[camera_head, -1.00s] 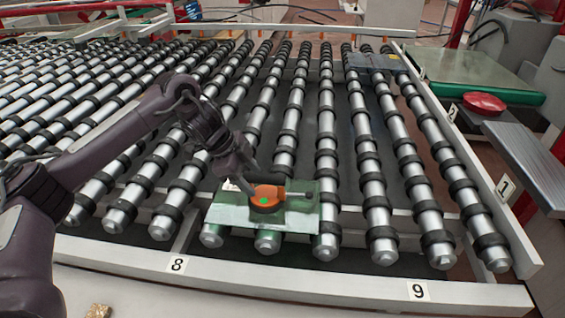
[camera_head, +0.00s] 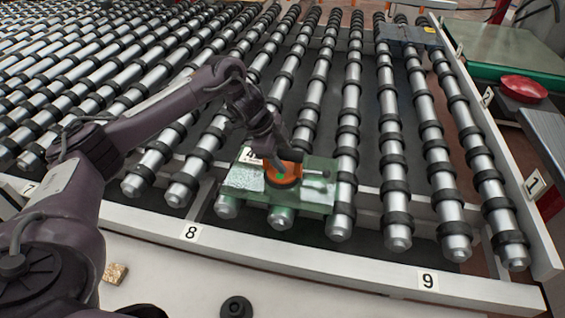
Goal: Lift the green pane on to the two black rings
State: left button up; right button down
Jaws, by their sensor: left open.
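The green pane (camera_head: 312,193) is a clear rectangle lying flat across several rollers near the front rail. An orange and black holder (camera_head: 284,174) with a bar pointing right sits on top of it. My left gripper (camera_head: 277,163) is open and points down at the orange holder, its fingers overlapping it in the picture; I cannot tell whether they touch. One black ring (camera_head: 237,308) lies on the white surface at the bottom edge, partly cut off. My right gripper is out of view.
A small tan block (camera_head: 116,273) lies on the white surface (camera_head: 180,280), which is otherwise mostly clear. The white front rail (camera_head: 310,256), numbered 8 and 9, runs between it and the rollers. A red button (camera_head: 523,88) is at the right.

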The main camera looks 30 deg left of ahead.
pick_arm(q)
jog(key=shift+s, duration=0.1)
grip_shut()
jog(key=shift+w+r, duration=0.15)
jog(key=shift+w, duration=0.05)
jog(key=shift+r, duration=0.15)
